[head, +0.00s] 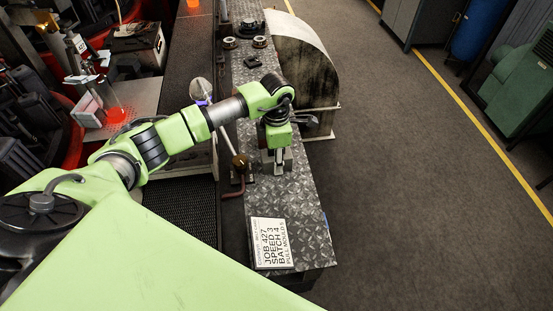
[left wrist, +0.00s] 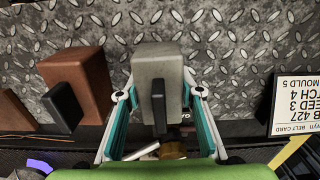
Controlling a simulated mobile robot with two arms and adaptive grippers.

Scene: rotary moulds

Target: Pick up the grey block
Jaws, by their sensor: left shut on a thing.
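The grey block (left wrist: 155,62) is in the middle of the left wrist view, with a dark upright bar (left wrist: 158,105) on its near side. My left gripper (left wrist: 161,93) has one finger on each side of it and is shut on it. In the head view my left gripper (head: 278,163) points down over the patterned metal bench, and the arm and gripper hide much of the block. I cannot tell whether the block rests on the bench or is just above it. My right gripper is not in view.
Brown blocks (left wrist: 78,85) stand left of the grey block in the left wrist view. A printed card (head: 271,243) lies on the bench's near end. A lever with a round knob (head: 240,160) is beside the gripper. A worn curved housing (head: 303,60) stands behind.

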